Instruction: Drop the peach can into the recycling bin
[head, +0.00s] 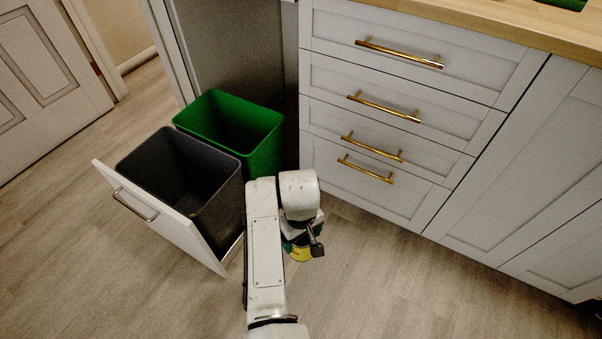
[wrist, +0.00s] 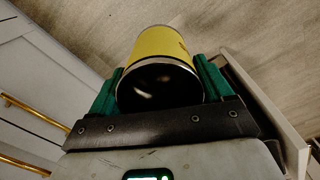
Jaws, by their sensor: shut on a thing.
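The peach can is a yellow can with a dark, shiny end (wrist: 160,45), held between the green fingers of my gripper (wrist: 158,85) in the wrist view. In the head view the yellow can (head: 301,254) shows partly below my wrist, with my gripper (head: 300,243) mostly hidden by the arm. The can is to the right of the pulled-out bin drawer, over the floor. Two bins stand in that drawer: a green bin (head: 262,160) at the back and a dark grey bin (head: 222,215) in front. Which one is for recycling is not labelled.
The white drawer front (head: 165,222) with its handle bounds the bins on the left. Cabinet drawers (head: 385,88) with brass handles stand to the right, under a wooden counter (head: 490,22). Wood-look floor (head: 400,290) is clear in front. A white door (head: 45,80) is at the far left.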

